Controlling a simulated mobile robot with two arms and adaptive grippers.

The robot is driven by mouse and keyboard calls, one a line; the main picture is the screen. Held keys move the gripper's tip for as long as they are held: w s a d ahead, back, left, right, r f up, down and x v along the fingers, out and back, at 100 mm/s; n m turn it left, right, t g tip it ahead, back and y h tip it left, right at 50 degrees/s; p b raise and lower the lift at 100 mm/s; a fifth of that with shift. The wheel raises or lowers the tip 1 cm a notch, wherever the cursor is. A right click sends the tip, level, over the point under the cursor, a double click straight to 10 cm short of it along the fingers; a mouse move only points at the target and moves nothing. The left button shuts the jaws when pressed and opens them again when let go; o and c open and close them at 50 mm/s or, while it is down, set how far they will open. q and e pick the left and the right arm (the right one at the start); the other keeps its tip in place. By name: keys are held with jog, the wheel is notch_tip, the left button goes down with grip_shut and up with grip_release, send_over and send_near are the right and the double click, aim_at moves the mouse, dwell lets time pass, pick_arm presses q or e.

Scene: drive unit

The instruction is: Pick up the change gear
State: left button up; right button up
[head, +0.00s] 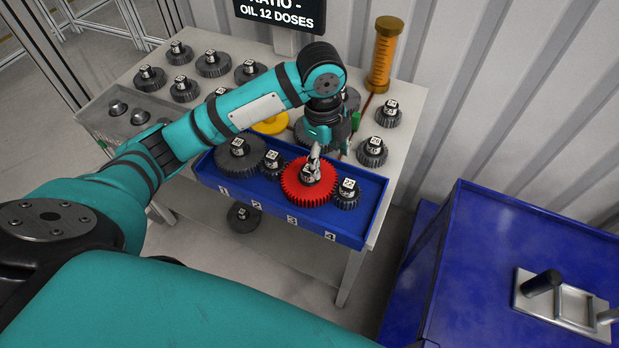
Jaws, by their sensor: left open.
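A large red gear (296,188) lies in the blue tray (270,204) on the table, with a metal hub and a small marker tag on top. A big dark gear (232,165) and two smaller dark gears (273,163) and (346,196) lie in the same tray. My left gripper (326,152) is open and points down above the red gear's hub, with a fingertip close to it in the picture. I cannot tell whether it touches. The gripper and forearm partly cover a dark gear behind. My right gripper is out of view.
Several dark gears (213,65) stand at the table's back left. A yellow disc (271,123) and an amber cylinder (383,55) stand farther back. A dark gear (243,217) is below the tray. A blue cabinet (500,250) stands at right.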

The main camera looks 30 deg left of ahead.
pick_arm(q)
notch_tip(320, 180, up, 6)
jog(key=m, duration=0.1)
send_over(309, 170)
jog(key=shift+m+g+y, duration=0.3)
jog(key=shift+y, duration=0.1)
notch_tip(309, 170, down, 11)
jog(key=p, duration=0.2)
jog(key=shift+w+d+f+p, duration=0.1)
jog(key=shift+f+p, duration=0.05)
jog(key=shift+p, duration=0.2)
notch_tip(309, 170, down, 5)
jog(key=shift+w+r+p, duration=0.1)
jog(key=shift+p, duration=0.9)
jog(key=shift+f, duration=0.3)
jog(key=shift+a, duration=0.2)
grip_shut()
jog(key=shift+w+r, duration=0.15)
